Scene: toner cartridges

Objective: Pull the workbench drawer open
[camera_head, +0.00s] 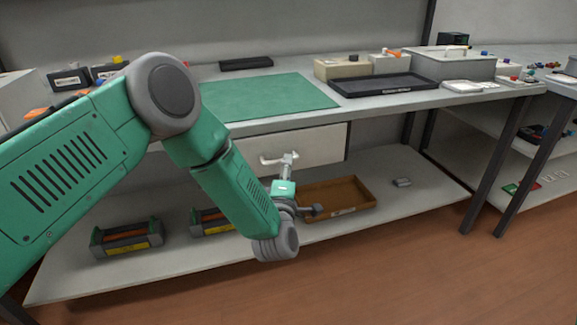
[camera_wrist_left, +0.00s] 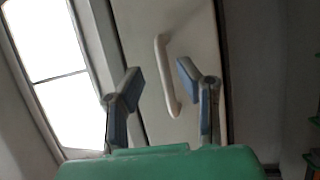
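The workbench drawer (camera_head: 318,146) has a pale front and sits shut under the bench top. Its white bar handle (camera_head: 268,161) is partly hidden by my left gripper in the head view. My left gripper (camera_head: 303,183) is open in front of the drawer, with one finger close to the handle's right end. In the left wrist view, the handle (camera_wrist_left: 166,80) shows beyond and between the two spread fingers of the left gripper (camera_wrist_left: 160,80), on the drawer front (camera_wrist_left: 195,40). No contact with the handle is visible. My right gripper is not in view.
The bench top has a green mat (camera_head: 265,97), a black tray (camera_head: 383,84) and a grey box (camera_head: 450,65). The lower shelf holds a brown tray (camera_head: 355,193) below the drawer and toner cartridges (camera_head: 127,238). The floor in front is clear.

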